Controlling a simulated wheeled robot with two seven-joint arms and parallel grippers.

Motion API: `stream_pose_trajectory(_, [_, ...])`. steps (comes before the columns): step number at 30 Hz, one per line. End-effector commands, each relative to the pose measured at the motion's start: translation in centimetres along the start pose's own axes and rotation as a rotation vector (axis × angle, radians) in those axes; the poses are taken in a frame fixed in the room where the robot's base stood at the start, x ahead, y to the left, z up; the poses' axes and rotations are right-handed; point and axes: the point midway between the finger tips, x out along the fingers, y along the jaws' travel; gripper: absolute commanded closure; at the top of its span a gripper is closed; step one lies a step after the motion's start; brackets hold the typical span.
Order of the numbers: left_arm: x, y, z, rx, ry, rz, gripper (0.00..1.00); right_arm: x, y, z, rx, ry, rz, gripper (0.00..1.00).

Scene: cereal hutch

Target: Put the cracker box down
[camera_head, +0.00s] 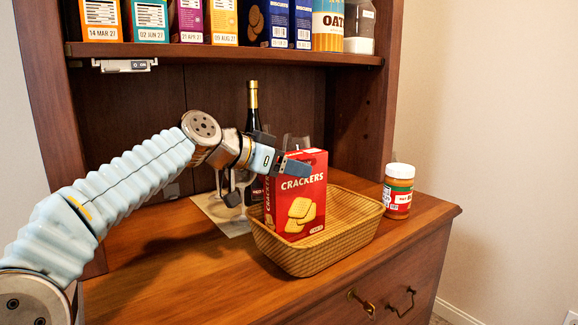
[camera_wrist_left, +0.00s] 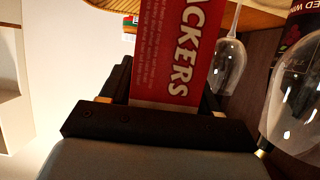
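The red cracker box (camera_head: 300,205) is upright in the wicker basket (camera_head: 312,262) on the wooden counter. The basket's front wall hides its lower edge, so I cannot tell whether it touches the basket floor. My left gripper (camera_head: 288,166) reaches in from the left at the top of the box, one dark finger across its front. In the left wrist view the cracker box (camera_wrist_left: 178,50) fills the space between the fingers of my left gripper (camera_wrist_left: 165,90), which appear closed on it. My right gripper is not in view.
A jar with a white lid (camera_head: 398,192) stands right of the basket. A dark wine bottle (camera_head: 253,105) and glasses, including a wine glass (camera_wrist_left: 229,65), stand behind the box. A shelf (camera_head: 225,54) with several packages hangs above. The counter's front left (camera_head: 190,285) is clear.

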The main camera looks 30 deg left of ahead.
Motion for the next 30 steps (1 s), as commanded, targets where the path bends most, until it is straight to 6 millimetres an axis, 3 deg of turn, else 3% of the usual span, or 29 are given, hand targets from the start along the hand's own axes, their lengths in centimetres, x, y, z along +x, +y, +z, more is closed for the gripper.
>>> stream_pose_trajectory(3, [0.0,0.0,-0.1,0.000,0.000,0.000,0.21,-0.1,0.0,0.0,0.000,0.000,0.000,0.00])
stream_pose_trajectory(14, [-0.4,0.0,-0.5,0.000,0.001,0.000,0.21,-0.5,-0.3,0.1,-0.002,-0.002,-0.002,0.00])
stream_pose_trajectory(30, [-11.1,0.0,-0.4,0.001,0.002,-0.001,0.21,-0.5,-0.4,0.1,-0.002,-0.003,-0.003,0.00])
